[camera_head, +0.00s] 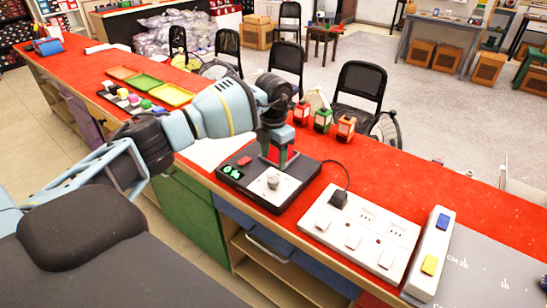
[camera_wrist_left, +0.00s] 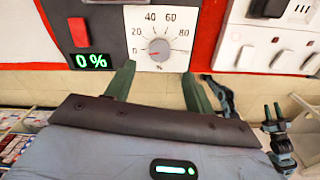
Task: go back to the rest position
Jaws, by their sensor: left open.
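My left gripper (camera_head: 279,160) is over a dark control box (camera_head: 232,175) on the red counter, with its fingers pointing down. The box has a white dial panel, a grey knob (camera_head: 273,181), a red switch (camera_head: 244,161) and a green display. In the left wrist view the open fingers (camera_wrist_left: 158,74) stand apart on either side below the knob (camera_wrist_left: 159,49), with nothing between them. The knob's dial is marked in numbers.
A white socket panel (camera_head: 362,232) with a plugged black adapter lies right of the box. Red, green and orange lanterns (camera_head: 323,119) stand behind it. Coloured trays (camera_head: 172,95) lie further left. Black chairs (camera_head: 358,92) stand beyond the counter (camera_head: 440,185).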

